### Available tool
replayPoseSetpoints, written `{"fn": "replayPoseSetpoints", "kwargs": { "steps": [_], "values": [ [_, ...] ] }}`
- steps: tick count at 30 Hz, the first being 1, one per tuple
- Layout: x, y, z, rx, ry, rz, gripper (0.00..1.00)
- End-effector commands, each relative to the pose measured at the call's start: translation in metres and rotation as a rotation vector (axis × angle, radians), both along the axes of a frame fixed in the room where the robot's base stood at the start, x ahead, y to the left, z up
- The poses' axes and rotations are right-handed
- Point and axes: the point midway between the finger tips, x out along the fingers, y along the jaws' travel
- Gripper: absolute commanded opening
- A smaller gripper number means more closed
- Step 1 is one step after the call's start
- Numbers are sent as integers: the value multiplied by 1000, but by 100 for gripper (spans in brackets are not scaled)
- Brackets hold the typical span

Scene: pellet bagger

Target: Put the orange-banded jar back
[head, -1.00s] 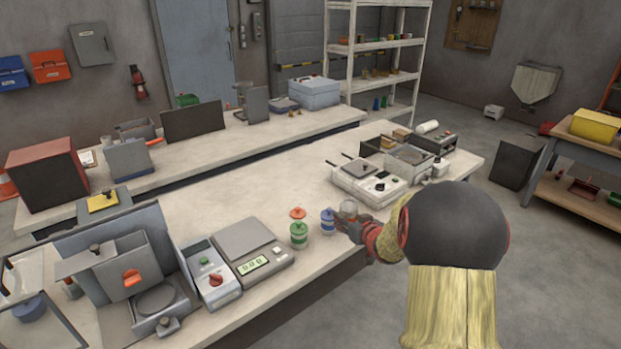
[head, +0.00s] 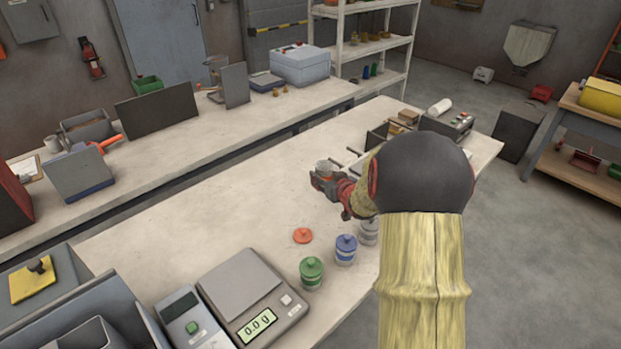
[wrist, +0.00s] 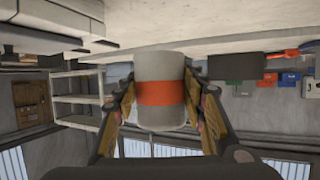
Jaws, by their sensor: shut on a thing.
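The orange-banded jar (wrist: 162,92) is pale grey with a wide orange band. In the wrist view it stands between the two fingers of my gripper (wrist: 163,105), which is shut on its sides. In the head view my gripper (head: 324,182) holds the jar (head: 327,167) over the bench, behind the row of jars; its exact height is unclear. An orange lid (head: 302,235) lies on the bench, left of the blue-lidded jar (head: 346,250). A green-lidded jar (head: 311,273) and a grey-lidded jar (head: 368,232), partly hidden by my arm, stand in the same row.
A scale (head: 252,298) reading 0.0 g stands left of the green-lidded jar. Boxy equipment (head: 447,124) stands at the bench's right end, partly behind my arm. The middle of the bench (head: 215,205) is clear. A second bench with bins runs behind.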

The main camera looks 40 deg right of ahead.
Motion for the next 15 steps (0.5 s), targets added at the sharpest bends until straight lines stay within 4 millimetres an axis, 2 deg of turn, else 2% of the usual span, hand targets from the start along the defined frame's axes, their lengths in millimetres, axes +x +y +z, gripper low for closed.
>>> {"fn": "replayPoseSetpoints", "kwargs": {
  "steps": [5,13,15],
  "values": [
    [26,-14,-16,-1,-1,1,2],
    [79,-44,-43,-1,-2,1,2],
    [88,-49,-58,0,0,0,2]
  ]
}}
